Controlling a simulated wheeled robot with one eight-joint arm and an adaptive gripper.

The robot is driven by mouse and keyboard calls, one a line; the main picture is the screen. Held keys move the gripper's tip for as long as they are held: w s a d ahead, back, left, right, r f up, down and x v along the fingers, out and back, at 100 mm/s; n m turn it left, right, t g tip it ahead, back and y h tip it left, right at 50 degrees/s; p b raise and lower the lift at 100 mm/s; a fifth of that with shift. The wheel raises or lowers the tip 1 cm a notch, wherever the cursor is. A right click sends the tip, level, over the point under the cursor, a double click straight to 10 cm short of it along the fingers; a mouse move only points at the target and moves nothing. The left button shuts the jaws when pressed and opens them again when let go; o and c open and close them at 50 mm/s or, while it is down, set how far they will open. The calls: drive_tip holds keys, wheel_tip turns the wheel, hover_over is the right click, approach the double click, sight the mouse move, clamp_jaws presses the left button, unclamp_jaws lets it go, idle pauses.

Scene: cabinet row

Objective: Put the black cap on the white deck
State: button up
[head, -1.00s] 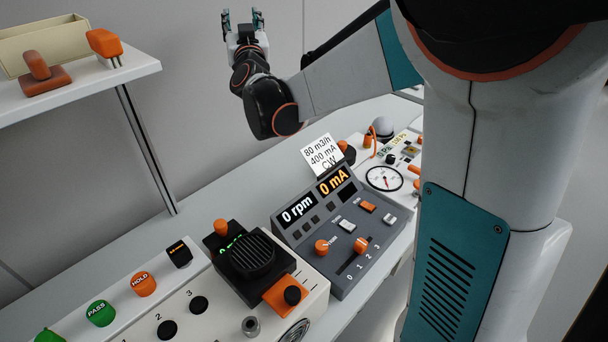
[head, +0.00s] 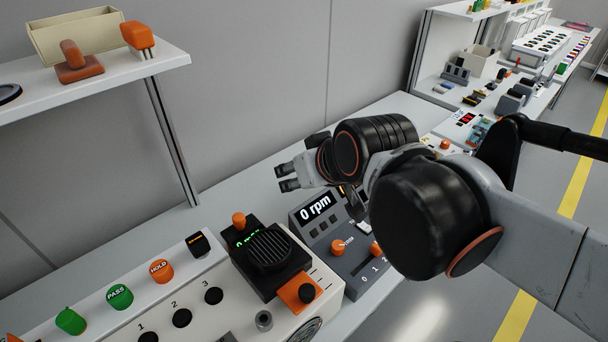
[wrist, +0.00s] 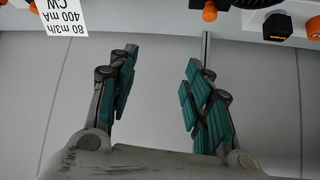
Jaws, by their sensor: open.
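A small black cap (head: 198,243) with an orange mark on it stands at the right end of a row of caps on the ledge at the back of the white deck (head: 238,306). The deck has dark round spots numbered 1, 2 and 3. My gripper (head: 287,177) is open and empty, in the air behind and above the deck, to the right of the black cap. In the wrist view the black cap (wrist: 277,27) shows upside down at the top right, beyond the fingers. Nothing is between the fingers.
An orange HOLD cap (head: 161,271) and a green PASS cap (head: 119,297) stand left of the black cap. A black module (head: 267,250) with an orange knob stands right of it. A grey console (head: 345,240) lies farther right. A shelf (head: 90,85) and its post are at the left.

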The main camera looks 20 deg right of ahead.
drive_tip(key=s+d+f+g+h, duration=0.1)
drive_tip(key=s+f+g, duration=0.1)
drive_tip(key=s+f, duration=0.2)
drive_tip(key=shift+s+d+f+m, duration=0.15)
drive_tip(key=shift+s+d+m, duration=0.2)
drive_tip(key=shift+s, duration=0.9)
